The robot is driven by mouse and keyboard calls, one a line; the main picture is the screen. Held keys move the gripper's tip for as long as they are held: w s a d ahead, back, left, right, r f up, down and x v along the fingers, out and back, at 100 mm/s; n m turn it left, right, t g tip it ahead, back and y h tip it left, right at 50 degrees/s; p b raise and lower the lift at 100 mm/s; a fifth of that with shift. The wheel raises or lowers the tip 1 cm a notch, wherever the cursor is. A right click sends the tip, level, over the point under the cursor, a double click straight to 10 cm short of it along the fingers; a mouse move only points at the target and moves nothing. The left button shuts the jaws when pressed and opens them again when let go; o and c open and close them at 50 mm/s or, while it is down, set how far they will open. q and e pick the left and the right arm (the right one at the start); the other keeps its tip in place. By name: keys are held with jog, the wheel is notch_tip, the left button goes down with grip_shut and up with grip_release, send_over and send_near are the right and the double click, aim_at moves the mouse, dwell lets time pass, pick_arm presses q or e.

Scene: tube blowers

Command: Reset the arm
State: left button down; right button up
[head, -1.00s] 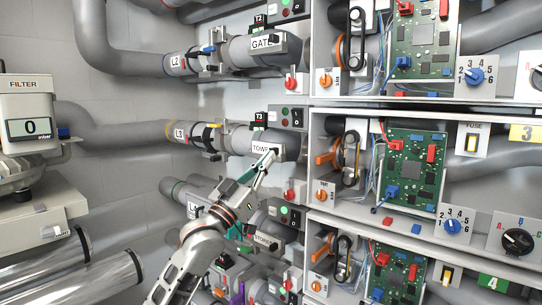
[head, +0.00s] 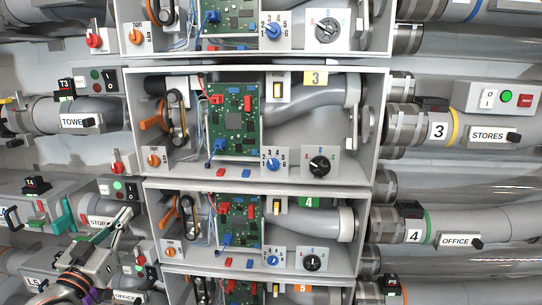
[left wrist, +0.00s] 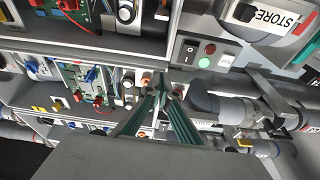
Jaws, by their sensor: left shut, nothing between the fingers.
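My left gripper (head: 120,222) is at the lower left of the head view, in front of the pipe labelled STORES at the left of the cabinet. Its arm comes in from the bottom left corner. In the left wrist view the two greenish fingers of this gripper (left wrist: 164,92) converge to their tips, shut and empty. Shelves and pipes lie beyond them; I cannot tell how far apart the tips are from these. My right gripper is in neither view.
A grey cabinet (head: 379,125) with stacked bays fills the middle; each bay holds a green circuit board (head: 233,120), belt wheels and knobs. Pipes with labels STORES (head: 487,134) and OFFICE (head: 454,240) run off right. The TOWER pipe (head: 98,110) is at left.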

pick_arm(q)
jog(key=s+d+f+m+g, duration=0.1)
jog(key=s+d+f+g, duration=0.4)
jog(key=f, duration=0.8)
jog(key=s+d+f, duration=0.4)
jog(key=s+f, duration=0.2)
jog(key=f, duration=0.8)
jog(key=s+d+f+g, duration=0.2)
jog(key=s+d+f, duration=0.2)
jog(key=s+f, duration=0.3)
jog(key=s+d+f+m+g, duration=0.1)
jog(key=s+d+f+g, duration=0.1)
jog(key=s+d+f, duration=0.2)
jog(key=s+f, duration=0.3)
jog(key=s, duration=0.4)
jog(key=shift+d+f+m+h, duration=0.15)
jog(key=shift+f+m+h, duration=0.15)
jog(key=shift+f, duration=0.1)
